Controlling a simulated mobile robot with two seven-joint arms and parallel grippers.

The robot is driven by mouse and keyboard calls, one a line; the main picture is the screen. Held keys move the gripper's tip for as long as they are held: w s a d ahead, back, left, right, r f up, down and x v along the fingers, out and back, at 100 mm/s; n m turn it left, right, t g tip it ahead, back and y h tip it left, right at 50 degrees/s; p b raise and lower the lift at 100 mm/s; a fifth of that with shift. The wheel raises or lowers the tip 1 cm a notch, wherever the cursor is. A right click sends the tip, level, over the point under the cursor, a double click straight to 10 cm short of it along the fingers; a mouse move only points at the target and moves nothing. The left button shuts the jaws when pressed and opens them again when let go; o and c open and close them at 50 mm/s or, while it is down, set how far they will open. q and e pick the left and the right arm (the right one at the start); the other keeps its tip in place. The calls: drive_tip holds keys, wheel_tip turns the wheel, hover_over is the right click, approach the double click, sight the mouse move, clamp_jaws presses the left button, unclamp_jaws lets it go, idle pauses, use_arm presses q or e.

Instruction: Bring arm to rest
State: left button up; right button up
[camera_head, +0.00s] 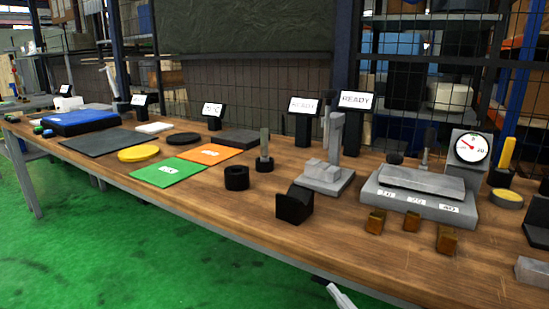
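A small white part with a dark tip shows at the bottom edge, right of centre, in front of the workbench's front edge. It slants up to the left and looks like the end of my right arm, the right gripper (322,281). Most of it is cut off by the frame, and its fingers are too small to tell apart. I see nothing held in it. My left arm and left gripper are not in view. The wooden workbench (225,205) runs from the far left to the right foreground.
On the bench stand a grey stand (326,175), a black V-shaped block (294,204), a grey block set (420,190) with brass pieces (447,240), a dial gauge (471,148) and coloured mats (168,172). Black display screens line the back. The green floor (110,245) in front is clear.

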drive_tip(key=s+d+f+m+g+h+b, duration=0.1)
drive_tip(key=s+d+f+m+g+h, duration=0.2)
drive_tip(key=f, duration=0.4)
drive_tip(key=s+d+f+m+g+h, duration=0.1)
drive_tip(key=s+d+f+m+h, duration=0.15)
drive_tip(key=s+f, duration=0.35)
drive_tip(key=s+d+f+m+g+h+b, duration=0.1)
drive_tip(key=s+d+f+m+g+h, duration=0.15)
drive_tip(key=f, duration=0.55)
use_arm(q)
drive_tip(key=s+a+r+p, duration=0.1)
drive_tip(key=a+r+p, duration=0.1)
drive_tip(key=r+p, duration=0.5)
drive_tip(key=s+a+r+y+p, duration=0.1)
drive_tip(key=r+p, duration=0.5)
drive_tip(key=p, duration=1)
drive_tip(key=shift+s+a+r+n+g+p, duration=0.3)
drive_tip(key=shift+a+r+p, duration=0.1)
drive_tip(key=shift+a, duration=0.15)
use_arm(e)
drive_tip(key=s+d+r, duration=0.1)
drive_tip(key=d+r, duration=0.1)
drive_tip(key=r, duration=0.5)
drive_tip(key=s+d+r+h, duration=0.1)
drive_tip(key=d+r, duration=0.2)
drive_tip(key=r, duration=0.5)
drive_tip(key=shift+s+r+m, duration=0.15)
drive_tip(key=shift+s+m, duration=0.1)
drive_tip(key=shift+m, duration=0.15)
